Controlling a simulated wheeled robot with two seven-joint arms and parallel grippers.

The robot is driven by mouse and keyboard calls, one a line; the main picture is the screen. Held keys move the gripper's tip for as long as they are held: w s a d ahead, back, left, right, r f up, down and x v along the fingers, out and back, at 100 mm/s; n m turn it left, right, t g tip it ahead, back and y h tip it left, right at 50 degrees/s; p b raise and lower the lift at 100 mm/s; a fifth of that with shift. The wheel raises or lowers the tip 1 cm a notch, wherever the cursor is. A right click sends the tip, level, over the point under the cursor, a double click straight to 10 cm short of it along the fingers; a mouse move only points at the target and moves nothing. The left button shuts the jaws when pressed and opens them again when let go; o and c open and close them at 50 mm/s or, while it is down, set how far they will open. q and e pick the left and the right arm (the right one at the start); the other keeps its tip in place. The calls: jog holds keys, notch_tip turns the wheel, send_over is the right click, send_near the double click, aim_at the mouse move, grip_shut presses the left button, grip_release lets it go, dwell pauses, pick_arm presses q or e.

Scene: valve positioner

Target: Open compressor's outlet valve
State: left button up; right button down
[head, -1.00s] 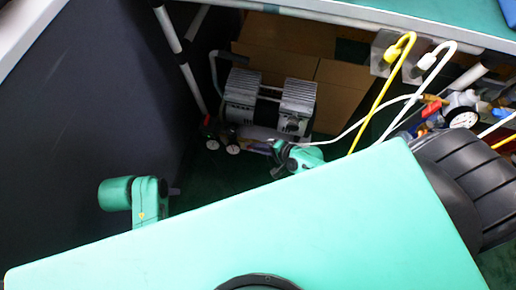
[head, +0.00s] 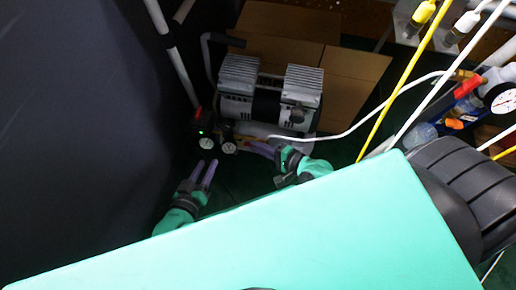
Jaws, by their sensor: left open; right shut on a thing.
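The compressor (head: 265,95), grey with two finned heads, stands on the dark floor in front of cardboard. Two round gauges sit at its lower left, one of them a dark-rimmed gauge (head: 228,147). The outlet valve itself is too small to make out. My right gripper (head: 258,147) reaches in from the right, its purple fingers at the compressor's lower front, below the white hose's end. It is shut on a small part there, which the fingers hide. My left gripper (head: 204,169) is open and empty, its fingers pointing up just below the gauges, apparently apart from them.
A white hose (head: 370,122) runs from the compressor to a fitting at the right. A yellow hose (head: 405,75) and another white one hang at the right, near a white gauge (head: 505,100). A dark panel (head: 75,130) closes off the left side.

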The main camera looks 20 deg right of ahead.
pick_arm(q)
jog(key=shift+f+t+b, duration=0.7)
jog(key=shift+f+b, duration=1.85)
jog(key=shift+f, duration=0.5)
jog(key=w+r+t, duration=0.3)
jog(key=w+r, duration=0.5)
jog(key=r, duration=0.2)
jog(key=shift+w+a+r+t+h+b, duration=0.15)
jog(key=shift+a+t+h+b, duration=0.05)
jog(key=shift+t+h+b, duration=0.25)
pick_arm(e)
jog(key=shift+s+a+f+m+t, duration=0.2)
jog(key=shift+f+m+t, duration=0.05)
jog(key=shift+m+t, duration=0.6)
jog(key=c, duration=0.9)
grip_release()
jog(key=shift+d, duration=0.1)
